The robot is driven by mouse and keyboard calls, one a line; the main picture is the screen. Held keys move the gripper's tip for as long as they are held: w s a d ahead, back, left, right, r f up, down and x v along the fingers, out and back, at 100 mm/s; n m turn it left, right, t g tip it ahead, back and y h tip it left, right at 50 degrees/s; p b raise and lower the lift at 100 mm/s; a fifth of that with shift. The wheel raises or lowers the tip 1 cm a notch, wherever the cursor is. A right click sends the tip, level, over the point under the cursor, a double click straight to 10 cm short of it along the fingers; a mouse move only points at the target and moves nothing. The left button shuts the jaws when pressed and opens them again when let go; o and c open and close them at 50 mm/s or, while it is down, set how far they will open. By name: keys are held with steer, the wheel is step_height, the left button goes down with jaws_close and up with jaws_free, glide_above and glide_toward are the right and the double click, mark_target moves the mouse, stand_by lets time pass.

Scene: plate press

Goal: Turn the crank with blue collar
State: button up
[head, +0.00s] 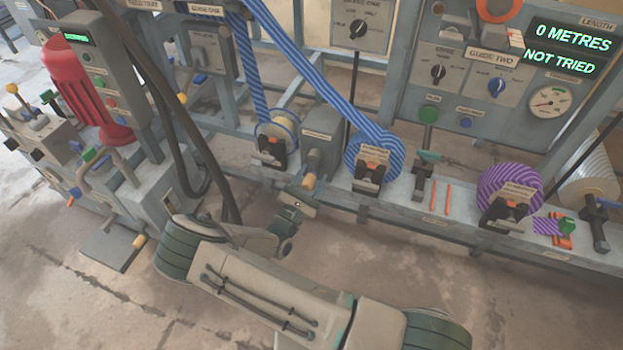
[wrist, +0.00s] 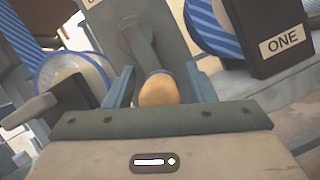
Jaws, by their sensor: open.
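The crank handle is a rounded tan knob (wrist: 158,90) with a thin blue band behind it, on a grey crank arm (wrist: 143,42) in the wrist view. The knob (head: 308,181) also shows in the head view, low on the front of a grey box (head: 322,148) between two tape reels. My gripper (wrist: 161,86) is open, with one blue-grey finger on each side of the knob and visible gaps. In the head view my gripper (head: 304,192) is just in front of the knob and partly hides it. How deep the knob sits between the fingers is unclear.
A blue-striped reel (head: 373,157) with a black holder is close to the right; another reel (head: 277,135) is close to the left. A purple-striped reel (head: 508,188) is farther right. Dark hoses (head: 205,165) hang left of my gripper. The display (head: 572,50) reads "0 METRES NOT TRIED".

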jaws_close()
steer(key=shift+d, duration=0.1)
steer(key=shift+m, duration=0.5)
